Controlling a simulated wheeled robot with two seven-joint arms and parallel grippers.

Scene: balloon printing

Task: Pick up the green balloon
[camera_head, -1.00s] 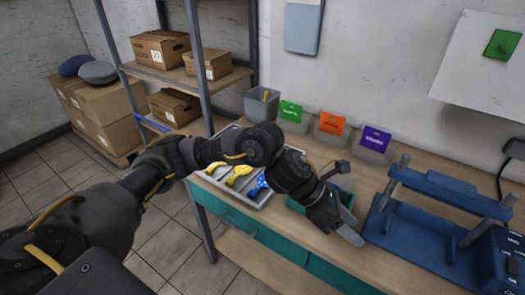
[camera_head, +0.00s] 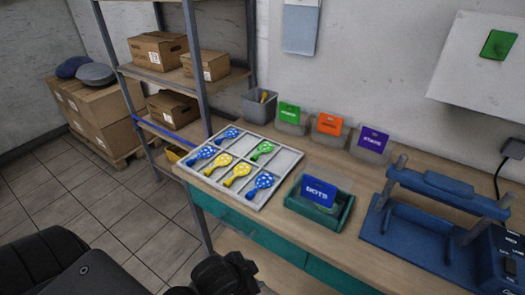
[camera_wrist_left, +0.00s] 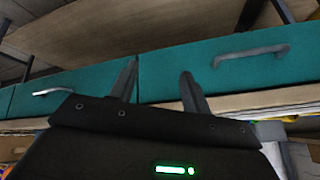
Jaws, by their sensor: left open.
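The green balloon (camera_head: 262,150) lies in the upper right part of a grey divided tray (camera_head: 284,165) on the workbench, in the head view. Blue balloons (camera_head: 263,182) and yellow balloons (camera_head: 238,172) lie in other compartments of the same tray. My left gripper (camera_wrist_left: 160,82) is open and empty in the left wrist view, with its two fingers apart before the bench's teal drawer fronts. In the head view my left arm is low at the bottom edge, below the bench top and away from the balloon; its fingertips are hidden there. My right gripper is not in view.
A green box with a blue card (camera_head: 318,192) stands right of the tray. A blue printing frame (camera_head: 430,215) is farther right. Card holders (camera_head: 328,124) and a grey bin (camera_head: 260,104) line the bench's back. A metal shelf (camera_head: 200,90) stands left.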

